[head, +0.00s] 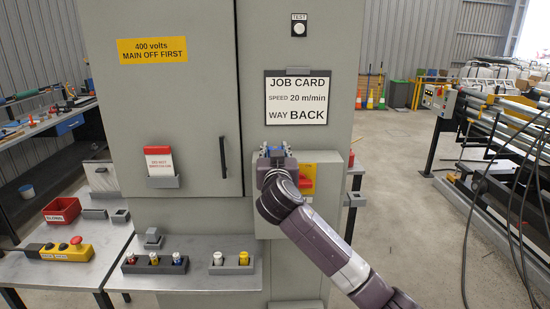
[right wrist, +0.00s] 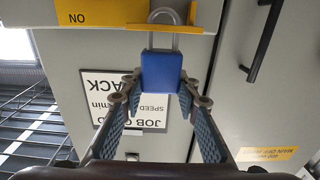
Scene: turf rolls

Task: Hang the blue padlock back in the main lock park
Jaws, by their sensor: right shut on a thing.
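My right gripper (head: 275,157) is at the small grey box on the cabinet front, beside a red and yellow switch (head: 307,180). In the right wrist view its two fingers (right wrist: 160,88) are closed on the sides of the blue padlock (right wrist: 160,72). The padlock's silver shackle (right wrist: 163,17) points to the top of that picture and overlaps a yellow bar (right wrist: 130,29). I cannot tell whether the shackle passes through or only in front of the bar. In the head view the hand mostly hides the padlock. My left gripper is out of view.
A job card (head: 297,100) hangs above the box. A shelf (head: 195,280) below holds a dark block (head: 154,266) with coloured pieces. A red bin (head: 62,211) and yellow control box (head: 68,251) lie on the left table. A roller machine (head: 500,130) stands right; floor between is clear.

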